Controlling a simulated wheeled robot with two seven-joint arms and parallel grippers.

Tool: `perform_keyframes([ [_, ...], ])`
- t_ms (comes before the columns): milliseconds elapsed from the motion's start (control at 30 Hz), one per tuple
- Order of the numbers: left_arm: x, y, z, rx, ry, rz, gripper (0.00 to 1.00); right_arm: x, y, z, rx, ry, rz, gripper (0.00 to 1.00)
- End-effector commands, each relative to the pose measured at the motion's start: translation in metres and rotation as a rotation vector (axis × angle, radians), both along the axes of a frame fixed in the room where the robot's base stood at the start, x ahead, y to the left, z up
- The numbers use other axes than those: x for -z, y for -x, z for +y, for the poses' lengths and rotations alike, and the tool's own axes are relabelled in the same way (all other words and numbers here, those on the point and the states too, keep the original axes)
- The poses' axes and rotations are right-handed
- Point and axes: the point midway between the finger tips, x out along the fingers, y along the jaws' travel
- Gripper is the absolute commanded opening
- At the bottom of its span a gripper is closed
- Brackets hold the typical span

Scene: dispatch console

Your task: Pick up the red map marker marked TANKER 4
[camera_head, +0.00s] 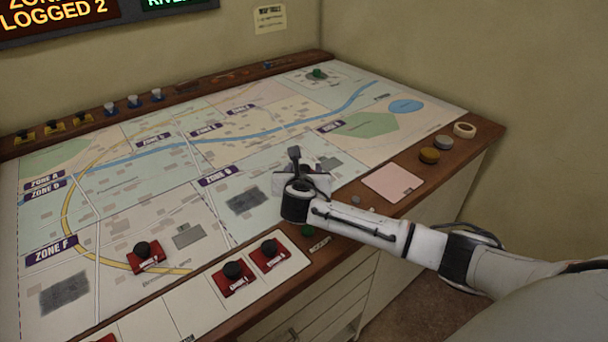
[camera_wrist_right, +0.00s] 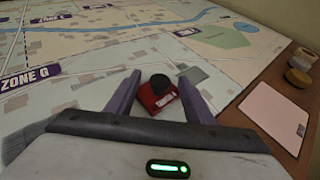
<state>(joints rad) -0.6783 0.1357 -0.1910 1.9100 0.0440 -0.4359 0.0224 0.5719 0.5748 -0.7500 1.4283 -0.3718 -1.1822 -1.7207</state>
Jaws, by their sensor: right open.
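A red map marker with a black knob (camera_wrist_right: 159,94) stands on the map in the right wrist view, between the two fingers of my right gripper (camera_wrist_right: 159,80). The gripper is open, with gaps between its fingers and the marker. The marker's white label is too small to read. In the head view my right gripper (camera_head: 305,168) is over the right part of the map and hides this marker. My left gripper is out of view.
The map table (camera_head: 330,110) has a raised back ledge with blue and yellow markers (camera_head: 133,101). A pink card (camera_head: 393,182), round discs (camera_head: 429,155) and a tape roll (camera_head: 464,130) lie along the right edge. A green knob (camera_head: 307,231) is near my forearm.

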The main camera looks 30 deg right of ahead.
Motion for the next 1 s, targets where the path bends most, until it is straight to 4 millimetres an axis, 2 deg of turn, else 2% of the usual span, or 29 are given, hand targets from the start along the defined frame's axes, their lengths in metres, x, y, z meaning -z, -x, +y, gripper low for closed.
perform_keyframes([
  [133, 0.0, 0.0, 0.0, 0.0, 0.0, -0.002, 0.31, 0.0, 0.0, 0.0, 0.0, 0.0, 0.0, 0.48],
  [167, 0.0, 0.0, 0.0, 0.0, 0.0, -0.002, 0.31, 0.0, 0.0, 0.0, 0.0, 0.0, 0.0, 0.45],
  [400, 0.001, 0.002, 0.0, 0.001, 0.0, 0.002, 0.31, 0.0, 0.0, 0.0, 0.0, 0.0, 0.0, 0.04],
  [433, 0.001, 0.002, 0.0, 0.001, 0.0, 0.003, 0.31, 0.0, 0.0, 0.0, 0.0, 0.001, -0.001, 0.02],
  [633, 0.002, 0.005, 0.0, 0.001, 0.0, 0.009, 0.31, -0.001, 0.0, 0.0, 0.001, 0.001, -0.001, 0.02],
  [733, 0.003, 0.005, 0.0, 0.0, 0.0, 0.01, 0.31, -0.007, 0.0, 0.0, 0.001, 0.001, -0.002, 0.02],
  [867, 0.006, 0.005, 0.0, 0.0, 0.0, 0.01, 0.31, -0.029, 0.0, -0.001, 0.001, 0.001, -0.004, 0.02],
  [1000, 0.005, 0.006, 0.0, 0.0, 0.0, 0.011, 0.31, -0.06, 0.0, 0.0, 0.0, 0.0, -0.006, 0.02],
])
